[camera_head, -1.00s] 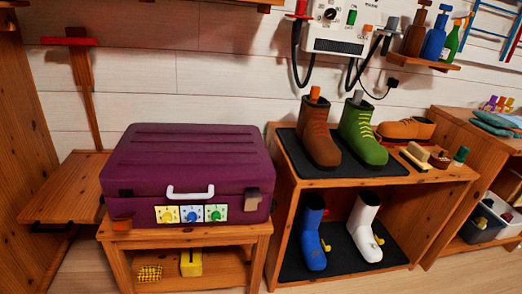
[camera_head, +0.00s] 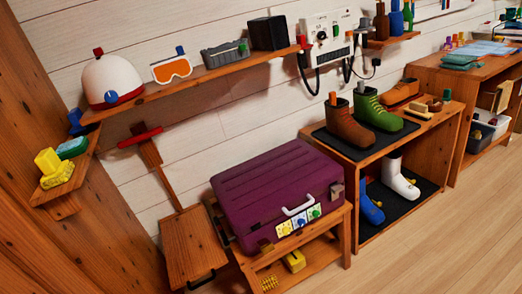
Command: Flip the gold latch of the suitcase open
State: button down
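The purple suitcase (camera_head: 275,185) lies shut on a small wooden table, right of centre in the picture. A white handle (camera_head: 298,206) and several dial tiles (camera_head: 299,222) with coloured knobs are on its front. A brownish latch (camera_head: 337,190) sits at the right end of the front. A small orange-brown piece (camera_head: 265,245) shows at the left end, low on the front; whether it is a latch is too small to tell. No clearly gold colour can be made out. My gripper is not in view, and nothing touches the suitcase.
The small table (camera_head: 341,219) has a lower shelf with yellow things. A wooden shoe rack (camera_head: 437,124) with boots stands close on the right. A low wooden panel (camera_head: 190,245) is on the left. A wall shelf (camera_head: 190,82) runs above. The floor (camera_head: 430,245) at lower right is clear.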

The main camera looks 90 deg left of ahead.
aim_at(266, 246)
jog(key=k, duration=0.4)
jog(key=u, duration=0.6)
jog(key=i, duration=0.9)
jog(key=u, duration=0.65)
